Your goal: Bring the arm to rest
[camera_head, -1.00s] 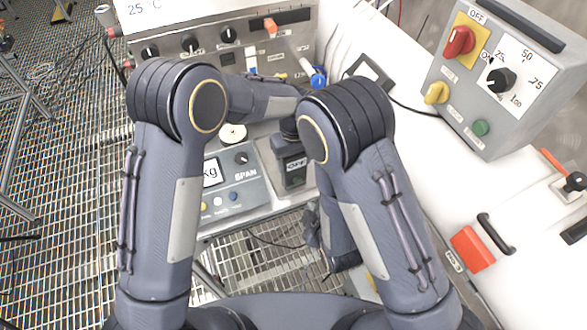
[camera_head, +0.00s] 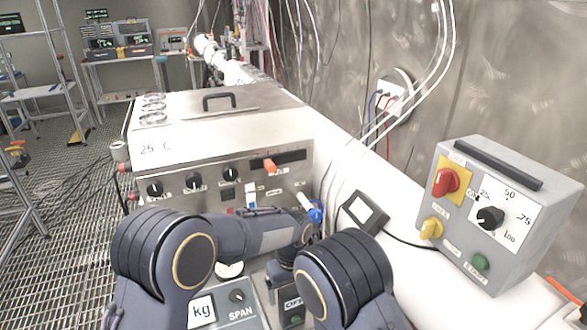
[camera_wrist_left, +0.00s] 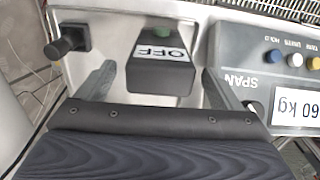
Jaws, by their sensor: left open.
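My left arm (camera_head: 160,255) comes in from the left in the head view, bent at the elbow, with its forearm (camera_head: 262,232) reaching right across the front of the steel cabinet. Its gripper is mostly hidden there. In the left wrist view my left gripper (camera_wrist_left: 158,72) has its two fingers spread wide apart, with nothing held. A dark box with an OFF label (camera_wrist_left: 160,62) and a green button shows between and beyond the fingers; I cannot tell whether they touch it. My right arm (camera_head: 345,280) shows only its elbow at the bottom; its gripper is out of view.
A scale panel marked SPAN (camera_head: 238,297) lies below the left forearm. The steel cabinet (camera_head: 215,135) with knobs stands behind it. A grey control box (camera_head: 500,215) with a red switch stands at right. A small dark-framed device (camera_head: 362,212) and cables lie between.

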